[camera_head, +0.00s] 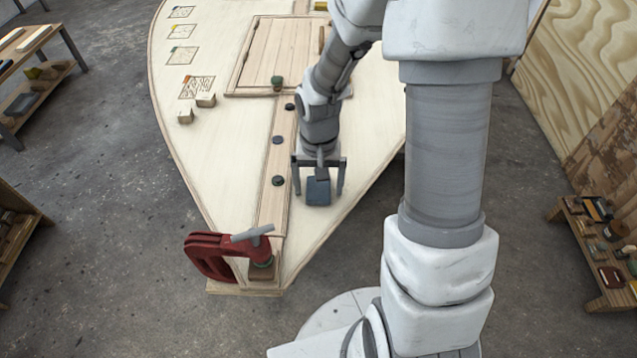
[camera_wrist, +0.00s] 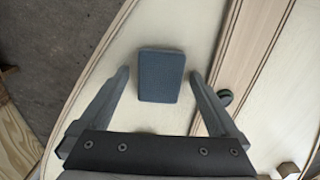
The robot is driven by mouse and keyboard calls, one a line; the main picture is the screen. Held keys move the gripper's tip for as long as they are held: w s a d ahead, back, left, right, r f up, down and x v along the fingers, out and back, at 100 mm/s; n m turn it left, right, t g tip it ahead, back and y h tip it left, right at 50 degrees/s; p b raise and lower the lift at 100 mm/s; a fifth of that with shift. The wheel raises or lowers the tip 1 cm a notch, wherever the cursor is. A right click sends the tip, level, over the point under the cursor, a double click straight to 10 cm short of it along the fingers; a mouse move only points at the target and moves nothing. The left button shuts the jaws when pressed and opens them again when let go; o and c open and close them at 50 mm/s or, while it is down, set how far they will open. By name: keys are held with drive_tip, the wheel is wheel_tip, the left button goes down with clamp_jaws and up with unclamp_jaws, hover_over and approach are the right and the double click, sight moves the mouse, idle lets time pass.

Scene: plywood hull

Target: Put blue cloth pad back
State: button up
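The blue cloth pad (camera_head: 318,192) lies on the pale plywood hull panel (camera_head: 345,225), right of the central wooden strip. In the wrist view the blue pad (camera_wrist: 161,76) lies between and slightly beyond my fingertips, with a gap on each side. My gripper (camera_head: 320,180) is open and points down over the pad; it also shows in the wrist view (camera_wrist: 159,75). Nothing is held. I cannot tell the exact height of the fingers above the panel.
A red clamp (camera_head: 212,256) grips the hull's near tip. Dark round knobs (camera_head: 278,181) line the central strip (camera_head: 270,205). Two small wooden blocks (camera_head: 206,100) sit at the left by paper notes. A low shelf (camera_head: 610,270) with several items stands at right.

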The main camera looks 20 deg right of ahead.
sight(319, 188)
wheel_tip(319, 188, up, 13)
drive_tip(key=p, duration=0.3)
drive_tip(key=s+r+n+t+p, duration=0.1)
drive_tip(key=s+r+t+p, duration=0.1)
drive_tip(key=s+r, duration=0.5)
drive_tip(key=s+r+n+t+p, duration=0.2)
drive_tip(key=s+r, duration=0.4)
drive_tip(key=r, duration=0.7)
drive_tip(key=shift+s+r+n+t+p, duration=0.35)
drive_tip(key=shift+t+p, duration=0.45)
drive_tip(key=shift+p, duration=0.3)
